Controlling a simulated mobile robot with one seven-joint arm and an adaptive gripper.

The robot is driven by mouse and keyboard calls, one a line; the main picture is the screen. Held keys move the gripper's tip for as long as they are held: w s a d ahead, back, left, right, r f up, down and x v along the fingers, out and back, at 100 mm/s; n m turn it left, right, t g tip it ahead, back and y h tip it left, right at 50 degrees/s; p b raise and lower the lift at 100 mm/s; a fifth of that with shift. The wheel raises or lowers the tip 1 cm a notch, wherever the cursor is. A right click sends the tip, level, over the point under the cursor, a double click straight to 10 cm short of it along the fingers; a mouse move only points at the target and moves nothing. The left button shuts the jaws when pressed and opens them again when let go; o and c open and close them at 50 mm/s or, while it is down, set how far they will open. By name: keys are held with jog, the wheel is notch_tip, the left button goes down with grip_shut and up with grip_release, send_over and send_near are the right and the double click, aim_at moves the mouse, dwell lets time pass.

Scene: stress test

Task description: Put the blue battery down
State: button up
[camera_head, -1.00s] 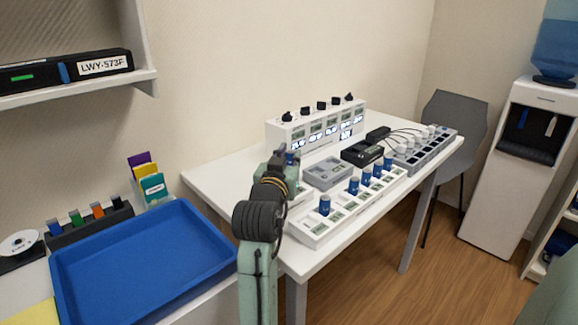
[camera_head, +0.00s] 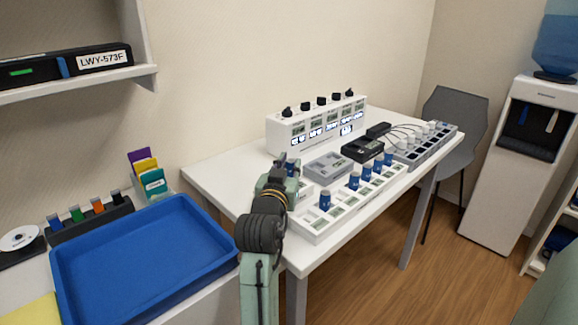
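My gripper (camera_head: 286,172) is over the left part of the white table, seen from behind along my arm. A small blue battery (camera_head: 292,166) shows at its far end and appears held there. The fingers are mostly hidden by the wrist, and I cannot tell whether the battery touches anything below. Several other blue batteries stand upright in a white slotted tray (camera_head: 316,238) along the table's front edge; the nearest one (camera_head: 325,200) is right of my gripper.
A white tester with displays and black knobs (camera_head: 318,123) stands at the back. An empty blue bin (camera_head: 140,255) is at left.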

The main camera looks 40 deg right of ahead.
jog(key=o, duration=0.4)
jog(key=shift+f, duration=0.25)
jog(key=shift+o, duration=0.2)
jog(key=shift+d+r, duration=0.1)
jog(key=shift+r+p, duration=0.3)
jog(key=shift+s+a+r, duration=0.15)
jog(key=shift+a, duration=0.1)
jog(key=b+v, duration=0.1)
jog(key=v, duration=1)
jog(key=shift+s+a+r+b, duration=0.15)
jog(key=shift+s+r+b, duration=0.05)
jog(key=shift+b, duration=0.15)
